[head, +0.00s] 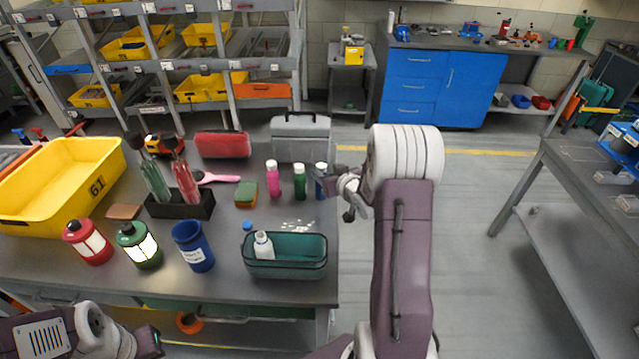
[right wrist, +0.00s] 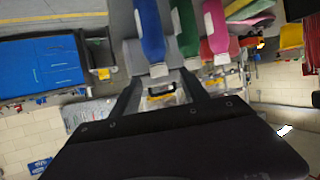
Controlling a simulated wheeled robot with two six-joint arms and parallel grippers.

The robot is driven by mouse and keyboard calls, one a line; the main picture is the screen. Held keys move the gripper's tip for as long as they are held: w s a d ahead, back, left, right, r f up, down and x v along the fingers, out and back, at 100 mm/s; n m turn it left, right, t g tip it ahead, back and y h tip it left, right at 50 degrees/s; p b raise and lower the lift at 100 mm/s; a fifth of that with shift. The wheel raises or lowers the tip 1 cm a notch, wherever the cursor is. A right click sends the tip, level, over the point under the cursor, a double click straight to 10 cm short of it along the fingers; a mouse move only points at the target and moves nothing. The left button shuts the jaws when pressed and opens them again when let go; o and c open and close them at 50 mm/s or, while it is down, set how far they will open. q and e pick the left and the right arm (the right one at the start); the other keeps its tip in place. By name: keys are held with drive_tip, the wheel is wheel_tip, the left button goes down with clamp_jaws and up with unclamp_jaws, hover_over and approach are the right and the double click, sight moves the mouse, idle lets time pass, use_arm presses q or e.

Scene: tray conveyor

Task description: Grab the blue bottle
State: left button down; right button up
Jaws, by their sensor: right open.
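The blue bottle (head: 320,185) with a white cap stands at the right edge of the grey table, next to the green bottle (head: 299,184) and pink bottle (head: 271,182). My right gripper (head: 345,190) is open just right of the blue bottle. In the right wrist view the blue bottle (right wrist: 151,32) appears upside down ahead of the open right gripper (right wrist: 160,82), roughly in line with the gap between its fingers. I cannot tell whether they touch. My left gripper (head: 150,342) is low at the bottom left, away from the bottles; its fingers are unclear.
A grey toolbox (head: 300,124) stands behind the bottles. A teal bin (head: 285,268) holding a white bottle is in front of them. A blue labelled container (head: 190,234), lanterns and a yellow bin (head: 60,166) are farther left.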

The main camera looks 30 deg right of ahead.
sight(323, 169)
drive_tip(key=shift+w+d+f, duration=0.2)
drive_tip(key=shift+w+f, duration=0.05)
drive_tip(key=shift+w, duration=0.1)
drive_tip(key=x, duration=0.5)
drive_tip(key=shift+a+f+p, duration=0.1)
drive_tip(key=shift+a+p, duration=0.05)
drive_tip(key=shift+p, duration=0.2)
drive_tip(key=shift+s, duration=0.1)
drive_tip(key=c, duration=0.3)
clamp_jaws()
idle(0.3)
